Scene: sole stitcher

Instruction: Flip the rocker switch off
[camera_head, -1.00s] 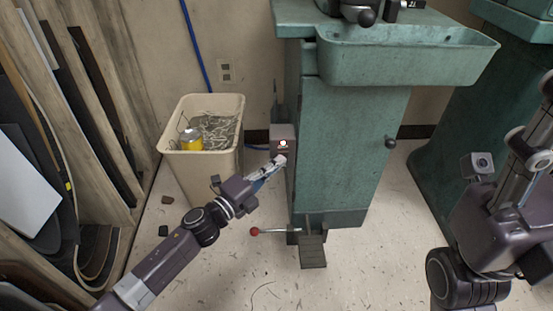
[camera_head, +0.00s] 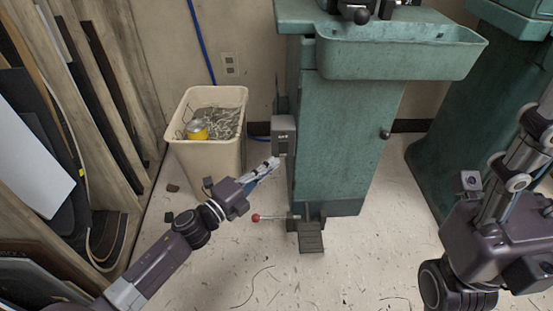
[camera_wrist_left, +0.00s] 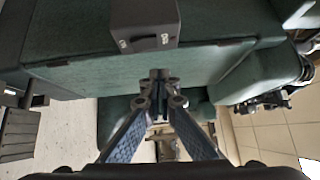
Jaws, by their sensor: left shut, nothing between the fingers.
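The switch box (camera_head: 284,133) is a small grey box on the left side of the green machine cabinet (camera_head: 345,140). Its front carries small pale marks, and no red shows on it. The rocker's position is too small to tell. In the left wrist view the box (camera_wrist_left: 145,20) is at the top, with small pale marks on its face. My left gripper (camera_head: 275,162) is just below and left of the box, shut and empty. In the left wrist view its fingertips (camera_wrist_left: 160,76) meet below the box, apart from it. My right arm is at the right edge; its fingers are not visible.
A beige bin (camera_head: 207,155) with scraps and a yellow can (camera_head: 196,130) stands left of the cabinet. A lever with a red knob (camera_head: 256,218) and a pedal (camera_head: 311,238) sit at the cabinet's base. Boards (camera_head: 85,110) lean at the left. The front floor is mostly clear.

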